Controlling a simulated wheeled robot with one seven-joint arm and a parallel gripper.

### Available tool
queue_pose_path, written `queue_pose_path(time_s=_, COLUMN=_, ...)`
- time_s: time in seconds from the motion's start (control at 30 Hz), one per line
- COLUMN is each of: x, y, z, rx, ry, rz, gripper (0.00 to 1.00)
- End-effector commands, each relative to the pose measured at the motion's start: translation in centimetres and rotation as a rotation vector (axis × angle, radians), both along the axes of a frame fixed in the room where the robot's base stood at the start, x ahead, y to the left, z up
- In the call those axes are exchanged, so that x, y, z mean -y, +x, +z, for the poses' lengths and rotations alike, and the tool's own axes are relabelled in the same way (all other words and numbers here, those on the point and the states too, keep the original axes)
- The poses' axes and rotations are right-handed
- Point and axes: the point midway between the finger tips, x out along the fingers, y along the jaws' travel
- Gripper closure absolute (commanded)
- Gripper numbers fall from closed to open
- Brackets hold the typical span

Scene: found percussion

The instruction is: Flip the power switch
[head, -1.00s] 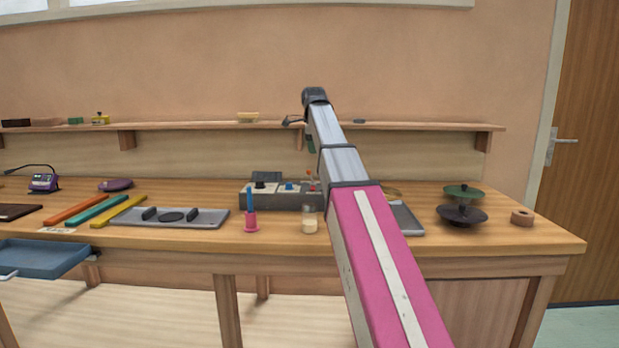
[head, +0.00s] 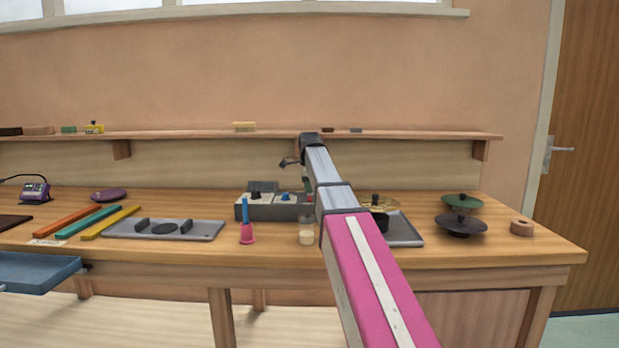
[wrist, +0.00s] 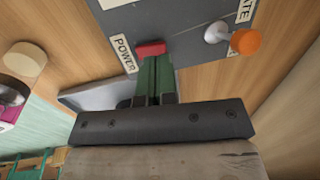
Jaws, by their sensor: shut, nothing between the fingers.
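The power switch (wrist: 151,48) is a small red rocker on a grey control box (wrist: 180,18), beside a white label reading POWER (wrist: 123,54). My gripper (wrist: 155,62) has its green fingers shut together, empty, with the tips right at the red switch. I cannot tell whether they touch it or which way the switch is tilted. In the head view the control box (head: 270,211) stands on the bench, and my arm hides its right end, where my gripper is mostly hidden too.
An orange-tipped lever (wrist: 245,41) stands on the box near the switch. A small jar (head: 306,232) and a pink-and-blue tool (head: 246,225) stand in front of the box. A grey tray (head: 403,232) lies right of my arm. A shelf (head: 220,134) runs behind.

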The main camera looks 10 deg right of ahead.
Motion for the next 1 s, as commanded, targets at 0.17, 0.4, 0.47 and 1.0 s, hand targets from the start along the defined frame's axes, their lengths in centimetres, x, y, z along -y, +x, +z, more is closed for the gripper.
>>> queue_pose_path(time_s=0.17, x=0.0, y=0.2, z=-1.5, rx=0.0, ry=0.0, rz=0.0, gripper=1.0)
queue_pose_path(time_s=0.4, x=0.1, y=0.3, z=-1.8, rx=0.0, ry=0.0, rz=0.0, gripper=1.0)
queue_pose_path(time_s=0.47, x=0.1, y=0.3, z=-1.8, rx=0.0, ry=0.0, rz=0.0, gripper=1.0)
queue_pose_path(time_s=1.0, x=0.3, y=1.2, z=-3.4, rx=-0.001, ry=-0.001, rz=0.0, gripper=1.0)
